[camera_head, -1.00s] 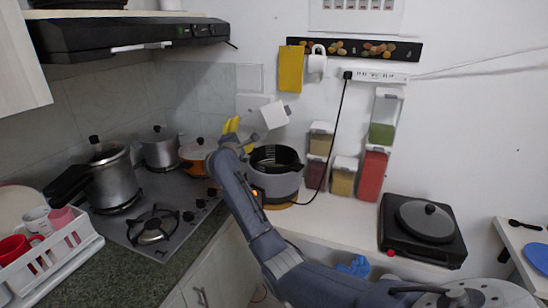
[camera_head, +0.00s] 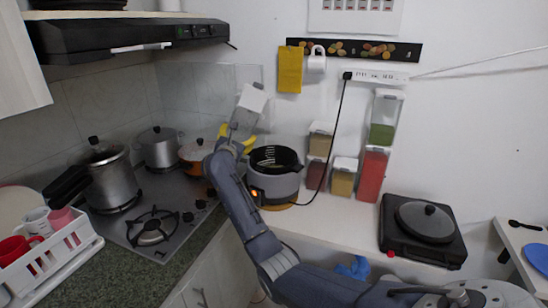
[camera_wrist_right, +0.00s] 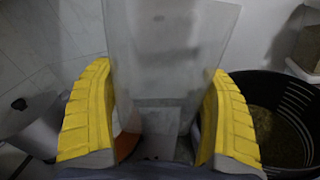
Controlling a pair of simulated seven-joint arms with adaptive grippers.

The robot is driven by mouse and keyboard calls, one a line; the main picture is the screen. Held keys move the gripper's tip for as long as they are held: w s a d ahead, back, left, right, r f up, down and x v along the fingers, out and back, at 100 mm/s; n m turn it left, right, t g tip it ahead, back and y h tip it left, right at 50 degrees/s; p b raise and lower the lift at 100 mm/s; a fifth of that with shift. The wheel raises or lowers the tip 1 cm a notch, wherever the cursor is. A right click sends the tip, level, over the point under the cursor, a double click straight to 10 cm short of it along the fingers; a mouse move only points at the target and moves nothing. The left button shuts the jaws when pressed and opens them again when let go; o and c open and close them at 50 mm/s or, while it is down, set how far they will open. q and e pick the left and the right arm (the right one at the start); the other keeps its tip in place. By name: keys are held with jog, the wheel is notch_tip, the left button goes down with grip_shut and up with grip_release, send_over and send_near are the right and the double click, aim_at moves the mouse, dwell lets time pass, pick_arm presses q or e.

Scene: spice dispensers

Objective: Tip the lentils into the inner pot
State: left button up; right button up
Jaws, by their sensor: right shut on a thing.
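My right gripper (camera_head: 237,137), with yellow fingers, is shut on a clear dispenser (camera_head: 243,118) with a white lid (camera_head: 252,98). The dispenser is nearly upright, leaning a little, just left of and above the cooker. In the right wrist view the dispenser (camera_wrist_right: 170,60) sits between both fingers and looks see-through and mostly empty. The dark inner pot (camera_head: 268,155) sits in the grey cooker (camera_head: 275,183). In the right wrist view the inner pot (camera_wrist_right: 303,108) holds a brownish-green layer, apparently lentils (camera_wrist_right: 283,140). My left gripper is not in view.
The orange pan (camera_head: 195,152) and steel pots (camera_head: 158,150) stand on the hob to the left. Filled dispensers (camera_head: 371,175) stand right of the cooker. A black cord (camera_head: 335,130) hangs behind it. The counter in front of the dispensers is clear.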

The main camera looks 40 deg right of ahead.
jog(key=shift+w+a+f+n, duration=0.15)
jog(key=shift+n, duration=0.45)
jog(key=shift+w+a+f+n, duration=0.1)
jog(key=shift+a+n, duration=0.05)
jog(key=shift+n, duration=0.45)
jog(key=shift+w+a+r+n, duration=0.15)
jog(key=shift+r+n, duration=0.2)
jog(key=shift+n, duration=0.55)
jog(key=s+a+r+n+t+y, duration=0.1)
jog(key=s+a+r, duration=0.1)
jog(key=r, duration=0.4)
jog(key=s+a+r, duration=0.2)
jog(key=r, duration=0.4)
jog(key=s+a+n+t+y, duration=0.2)
jog(key=s+a+y, duration=0.1)
jog(key=s+a, duration=0.2)
jog(key=s+a+f+n+y, duration=0.2)
jog(key=s+a+f, duration=0.2)
jog(key=s+f, duration=0.3)
jog(key=s+a+f+n+t+y, duration=0.1)
jog(key=s+a+f+n+y, duration=0.1)
jog(key=s+a+f, duration=0.3)
jog(key=s+a+f+n+y, duration=0.1)
jog(key=s+a+f+y, duration=0.3)
jog(key=s+f, duration=0.5)
jog(key=shift+s+a+f+n+t, duration=0.25)
jog(key=shift+f+n+t, duration=0.15)
jog(key=shift+f, duration=1.05)
